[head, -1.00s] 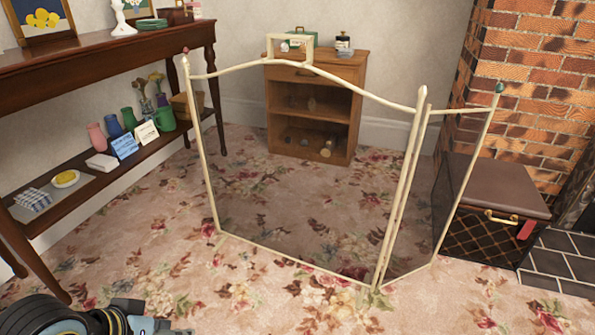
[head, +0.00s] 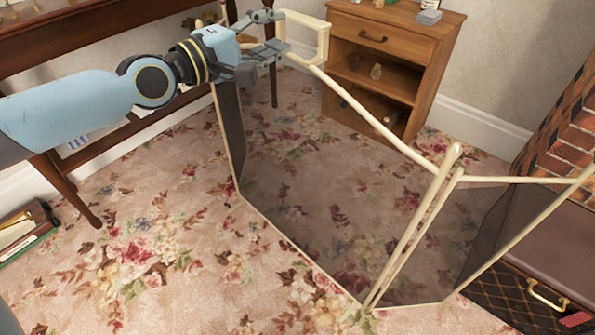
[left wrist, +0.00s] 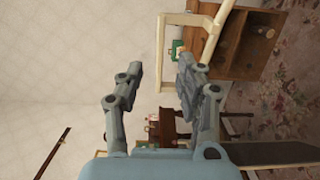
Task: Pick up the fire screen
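The fire screen (head: 424,208) stands upright on the carpet, with a cream frame, dark see-through mesh and a folded side panel at right. Its cream loop handle (head: 304,20) rises from the top rail. My left gripper (head: 281,32) is at the handle's left end, its fingers spread and covering part of the screen's upper left. In the left wrist view, the two fingers (left wrist: 160,66) are apart, with the handle (left wrist: 187,19) just ahead and to the right. I cannot tell whether they touch it. My right gripper is not in view.
A wooden cabinet (head: 386,52) stands behind the screen. A dark wood console table (head: 80,30) is behind my left arm. A brown-topped case (head: 545,250) sits at right by the brick fireplace (head: 570,140). Carpet in front of the screen is clear.

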